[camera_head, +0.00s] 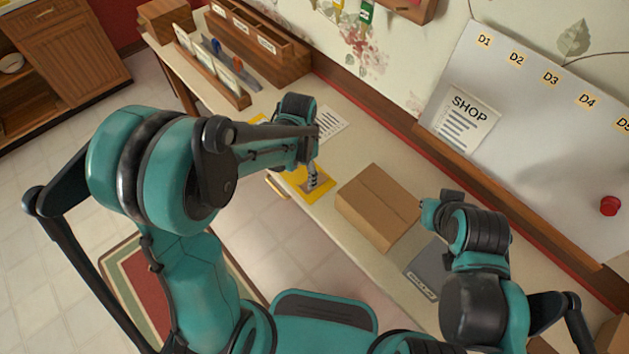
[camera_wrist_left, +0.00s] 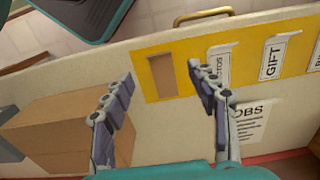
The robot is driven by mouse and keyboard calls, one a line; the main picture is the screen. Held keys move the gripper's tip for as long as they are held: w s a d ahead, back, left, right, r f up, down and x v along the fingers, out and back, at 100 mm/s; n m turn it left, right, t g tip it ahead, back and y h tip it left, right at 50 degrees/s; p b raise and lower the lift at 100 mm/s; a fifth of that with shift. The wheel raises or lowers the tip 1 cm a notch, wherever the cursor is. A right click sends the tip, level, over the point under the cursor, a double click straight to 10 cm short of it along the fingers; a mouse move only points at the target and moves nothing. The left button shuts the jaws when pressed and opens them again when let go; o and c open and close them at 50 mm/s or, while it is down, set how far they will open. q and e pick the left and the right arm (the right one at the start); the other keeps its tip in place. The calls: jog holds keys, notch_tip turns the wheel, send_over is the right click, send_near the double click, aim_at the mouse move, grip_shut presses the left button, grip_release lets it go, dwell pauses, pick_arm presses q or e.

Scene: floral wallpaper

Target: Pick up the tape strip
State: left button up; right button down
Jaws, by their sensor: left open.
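The tape strip (camera_wrist_left: 161,77) looks like a flat brown rectangle on a yellow mat (camera_wrist_left: 187,72) in the left wrist view. In the head view, the yellow mat (camera_head: 291,191) shows partly under my left gripper (camera_head: 313,182), and I cannot make out the strip there. My left gripper (camera_wrist_left: 160,70) is open, its fingers apart on either side of the strip in the picture, with nothing between them. I cannot tell its exact height above the mat. My right gripper (camera_head: 432,208) is over the table at right; its fingers are mostly hidden.
A closed cardboard box (camera_head: 378,205) stands on the table close to my left gripper. A grey labelled item (camera_head: 425,270) lies beside it. Wooden organizers (camera_head: 265,45) stand at the far end. A whiteboard (camera_head: 540,130) backs the table.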

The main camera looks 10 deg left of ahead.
aim_at(303, 188)
pick_arm(q)
notch_tip(303, 188, down, 7)
jog(key=b, duration=0.3)
jog(key=shift+s+r, duration=0.1)
jog(key=c, duration=0.8)
